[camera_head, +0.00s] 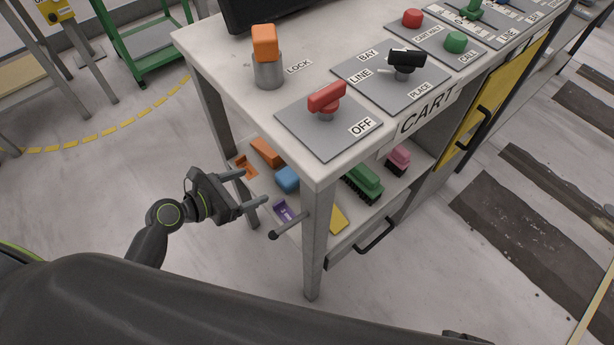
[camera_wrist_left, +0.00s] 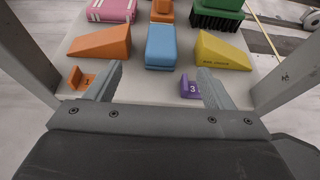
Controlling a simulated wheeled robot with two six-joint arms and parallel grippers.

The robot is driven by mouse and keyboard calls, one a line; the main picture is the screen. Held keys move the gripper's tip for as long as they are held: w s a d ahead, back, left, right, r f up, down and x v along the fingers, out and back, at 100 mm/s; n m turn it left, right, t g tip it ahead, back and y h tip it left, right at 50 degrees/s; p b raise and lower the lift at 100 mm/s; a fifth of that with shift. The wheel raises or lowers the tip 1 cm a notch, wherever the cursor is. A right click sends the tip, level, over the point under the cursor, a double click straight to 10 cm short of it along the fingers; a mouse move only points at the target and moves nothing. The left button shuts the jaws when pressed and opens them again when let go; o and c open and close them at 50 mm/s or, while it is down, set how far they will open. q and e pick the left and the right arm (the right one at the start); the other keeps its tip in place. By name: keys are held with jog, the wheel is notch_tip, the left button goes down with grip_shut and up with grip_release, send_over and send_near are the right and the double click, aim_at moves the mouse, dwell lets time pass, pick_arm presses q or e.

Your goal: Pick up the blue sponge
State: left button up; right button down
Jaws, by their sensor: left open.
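The blue sponge (camera_head: 287,179) lies on the lower shelf (camera_head: 262,190) of the white cart, under the worktop. In the left wrist view the blue sponge (camera_wrist_left: 161,46) is a block near the middle, straight beyond the fingertips. My left gripper (camera_head: 256,190) is at the open side of the shelf, open and empty; its fingers (camera_wrist_left: 160,80) are spread wide, short of the sponge. The sponge lies between an orange wedge (camera_wrist_left: 102,43) and a yellow wedge (camera_wrist_left: 222,52).
A small orange holder (camera_wrist_left: 80,79) and a purple holder marked 3 (camera_wrist_left: 190,87) sit at the shelf's near edge. Behind are a pink block (camera_wrist_left: 111,10), an orange block (camera_wrist_left: 162,10) and a green brush (camera_wrist_left: 218,14). Grey cart legs (camera_head: 318,240) flank the opening.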

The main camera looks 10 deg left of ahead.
aim_at(287, 175)
pick_arm(q)
jog(key=b+x, duration=0.2)
jog(key=x, duration=0.6)
jog(key=shift+w+d+f, duration=0.15)
jog(key=shift+w+f, duration=0.1)
jog(key=shift+f, duration=0.1)
jog(key=x, duration=0.1)
jog(key=b+x, duration=0.1)
jog(key=x, duration=0.1)
jog(key=b+x, duration=0.1)
jog(key=x, duration=0.1)
jog(key=shift+s+d+f, duration=0.15)
jog(key=shift+d+f, duration=0.05)
jog(key=shift+f, duration=0.15)
jog(key=shift+w+d+f, duration=0.1)
jog(key=shift+w+d, duration=0.15)
jog(key=shift+w, duration=0.1)
pick_arm(e)
jog(key=r, duration=0.1)
jog(key=w+a+r+t, duration=0.1)
jog(key=r, duration=0.1)
jog(key=w+r+t+y, duration=0.1)
jog(key=r, duration=0.1)
jog(key=shift+w+a, duration=0.15)
jog(key=shift+a, duration=0.1)
pick_arm(q)
jog(key=c, duration=1)
pick_arm(e)
jog(key=shift+r, duration=0.1)
